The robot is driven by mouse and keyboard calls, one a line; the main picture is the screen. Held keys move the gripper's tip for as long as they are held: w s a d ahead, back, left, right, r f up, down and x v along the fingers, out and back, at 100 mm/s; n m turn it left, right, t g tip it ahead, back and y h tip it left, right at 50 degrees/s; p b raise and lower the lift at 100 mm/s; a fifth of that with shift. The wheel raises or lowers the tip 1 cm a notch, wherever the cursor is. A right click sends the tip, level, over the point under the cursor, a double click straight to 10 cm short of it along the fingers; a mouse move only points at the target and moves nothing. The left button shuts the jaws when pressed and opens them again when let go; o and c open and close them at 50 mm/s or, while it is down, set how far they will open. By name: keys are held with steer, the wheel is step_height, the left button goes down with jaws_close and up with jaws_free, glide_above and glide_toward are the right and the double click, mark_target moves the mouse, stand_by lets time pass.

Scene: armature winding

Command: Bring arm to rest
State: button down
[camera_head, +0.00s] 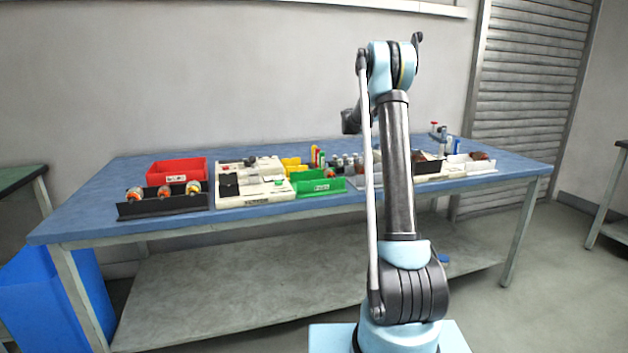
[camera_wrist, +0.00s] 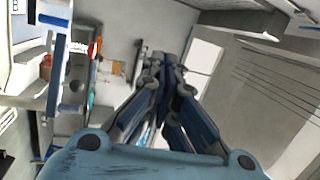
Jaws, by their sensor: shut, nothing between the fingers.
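My gripper (camera_wrist: 166,62) shows in the wrist view with its blue and dark finger links drawn together and nothing between the tips. In the head view my arm rises upright in front of the blue-topped table (camera_head: 125,170), with its elbow high against the wall. A dark part of my arm shows left of the upright link, above the table's back part. The gripper's fingertips cannot be made out in the head view. The wrist view is turned sideways, with the wall and slatted shutter at the right and objects at the left.
A red bin (camera_head: 177,170), a black tray (camera_head: 135,211) with parts, and a green bin (camera_head: 319,187) stand on the table. A blue container (camera_head: 45,300) is at the lower left. Another table (camera_head: 622,150) stands at the far right, with open floor between.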

steer(key=s+a+r+n+t+y, duration=0.6)
steer(key=a+r+n+t+y, duration=0.45)
steer(key=n, duration=0.25)
steer(key=s+a+f+n+g+y, duration=0.2)
steer(key=s+a+f+n+y, duration=0.4)
steer(key=s+a+n+y, duration=0.5)
steer(key=s+d+f+n+g+h, duration=0.1)
steer(key=s+f+g, duration=0.4)
steer(key=s+f, duration=0.7)
steer(key=s+d+f+n+g+h, duration=0.1)
steer(key=s+f+g, duration=0.4)
steer(key=s+f, duration=0.8)
steer(key=s+d+f+n+g+h, duration=0.1)
steer(key=s+f+n+g, duration=0.2)
steer(key=s+f, duration=0.9)
steer(key=s+g, duration=0.2)
steer(key=s, duration=1.2)
steer(key=shift+s+d+f+n, duration=0.15)
steer(key=shift+d+n, duration=0.05)
steer(key=shift+n, duration=0.1)
